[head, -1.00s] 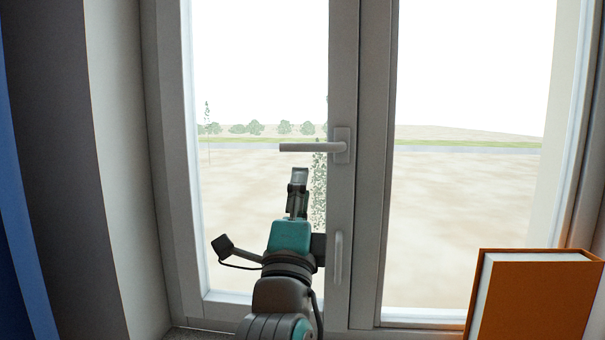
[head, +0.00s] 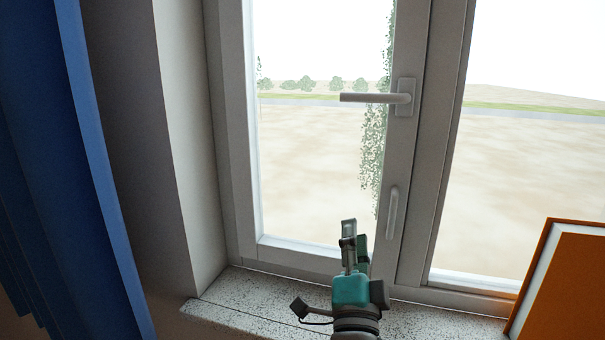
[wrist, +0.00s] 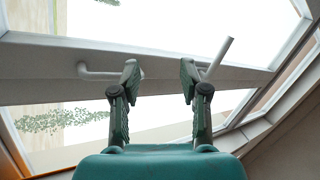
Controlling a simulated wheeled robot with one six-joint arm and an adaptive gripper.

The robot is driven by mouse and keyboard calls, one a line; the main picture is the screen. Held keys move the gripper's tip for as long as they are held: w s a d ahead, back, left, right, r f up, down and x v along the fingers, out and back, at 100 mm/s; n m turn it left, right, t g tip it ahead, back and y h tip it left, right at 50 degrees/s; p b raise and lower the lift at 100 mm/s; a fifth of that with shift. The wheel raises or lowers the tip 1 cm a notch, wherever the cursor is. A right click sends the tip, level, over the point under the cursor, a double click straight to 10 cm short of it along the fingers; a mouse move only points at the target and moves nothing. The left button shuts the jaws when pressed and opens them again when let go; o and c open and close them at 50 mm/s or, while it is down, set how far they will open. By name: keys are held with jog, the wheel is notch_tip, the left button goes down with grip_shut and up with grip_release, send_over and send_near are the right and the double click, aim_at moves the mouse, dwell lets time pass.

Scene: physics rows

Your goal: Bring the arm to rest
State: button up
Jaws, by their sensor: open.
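My gripper (head: 349,228) is in front of the lower part of the left window sash, below the handle. In the wrist view (wrist: 160,78) its two fingers are spread with nothing between them. The white lever handle (head: 378,98) lies horizontal, pointing left, on the sash's right stile. It shows in the wrist view as a rod (wrist: 219,58) behind the right finger. A small vertical pull grip (head: 393,212) sits lower on the same stile. In the wrist view this grip (wrist: 88,72) is partly hidden by the left finger. My gripper appears clear of both.
A speckled sill (head: 240,300) runs under the window. An orange book (head: 568,285) stands at the right. A blue curtain (head: 60,180) hangs at the left beside the pale wall reveal (head: 188,150). Space above my gripper looks free.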

jog(key=s+d+f+n+g+y, duration=0.1)
jog(key=s+d+f+n, duration=0.15)
jog(key=s+f, duration=0.5)
jog(key=s+d+f+n+g+y, duration=0.15)
jog(key=s+f+n, duration=0.25)
jog(key=f, duration=0.7)
jog(key=s+d+f+n+g+y, duration=0.1)
jog(key=s+f+n+g+y, duration=0.15)
jog(key=s+f, duration=0.55)
jog(key=s+d+f+n+g, duration=0.1)
jog(key=s+f, duration=0.1)
jog(key=s, duration=0.6)
jog(key=s+d+f+n+g+h, duration=0.1)
jog(key=s+f+n, duration=0.1)
jog(key=s, duration=0.7)
jog(key=s+d+f+n+g+h, duration=0.1)
jog(key=s+f, duration=0.3)
jog(key=s, duration=0.5)
jog(key=shift+s+d+n, duration=0.2)
jog(key=shift+d+n, duration=0.3)
jog(key=shift+n, duration=0.2)
